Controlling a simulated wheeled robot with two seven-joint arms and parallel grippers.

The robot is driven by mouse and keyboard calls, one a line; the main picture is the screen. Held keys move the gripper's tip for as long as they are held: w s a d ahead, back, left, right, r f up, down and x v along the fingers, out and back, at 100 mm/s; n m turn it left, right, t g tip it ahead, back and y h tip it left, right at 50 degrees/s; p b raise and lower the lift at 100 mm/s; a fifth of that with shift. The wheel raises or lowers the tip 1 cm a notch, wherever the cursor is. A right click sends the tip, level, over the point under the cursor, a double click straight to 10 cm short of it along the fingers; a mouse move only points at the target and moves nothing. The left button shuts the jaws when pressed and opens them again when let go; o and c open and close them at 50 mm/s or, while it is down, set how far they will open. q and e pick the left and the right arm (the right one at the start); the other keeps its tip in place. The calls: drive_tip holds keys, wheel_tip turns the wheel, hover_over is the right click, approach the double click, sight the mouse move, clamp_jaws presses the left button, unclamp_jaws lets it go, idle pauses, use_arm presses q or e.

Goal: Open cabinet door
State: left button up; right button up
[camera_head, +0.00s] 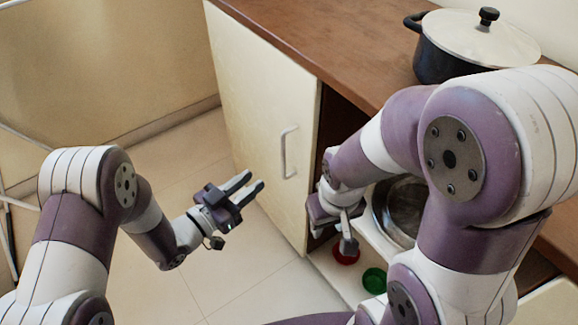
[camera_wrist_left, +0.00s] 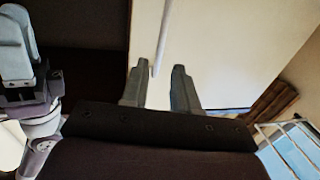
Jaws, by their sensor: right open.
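The cream cabinet door (camera_head: 255,115) lies in line with the counter front, with a dark cabinet opening to its right. Its upright bar handle (camera_head: 289,152) is near the door's right edge. My left gripper (camera_head: 253,184) is open and empty, a little left of the handle, its fingers pointing toward it. In the left wrist view the handle (camera_wrist_left: 162,38) runs down toward the space between the left gripper's fingertips (camera_wrist_left: 158,77); contact cannot be told. My right gripper (camera_head: 334,232) is open at the cabinet opening, right of the door's edge, and also shows in the left wrist view.
A metal bowl (camera_head: 402,212), a red bowl (camera_head: 345,256) and a green bowl (camera_head: 374,280) are on the cabinet shelf, partly behind my right arm. A black pot with a white lid (camera_head: 470,38) stands on the brown countertop (camera_head: 330,45). The tiled floor (camera_head: 265,250) left of the door is clear.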

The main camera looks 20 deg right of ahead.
sight(282, 157)
use_arm(q)
drive_tip(key=b+x, duration=0.3)
drive_tip(key=x, duration=0.7)
drive_tip(key=shift+w+d+r, duration=0.1)
drive_tip(key=shift+w+d, duration=0.2)
drive_tip(key=shift+w+d+r, duration=0.1)
drive_tip(key=shift+w+d, duration=0.1)
drive_tip(key=shift+d, duration=0.1)
drive_tip(key=shift+a, duration=0.1)
clamp_jaws()
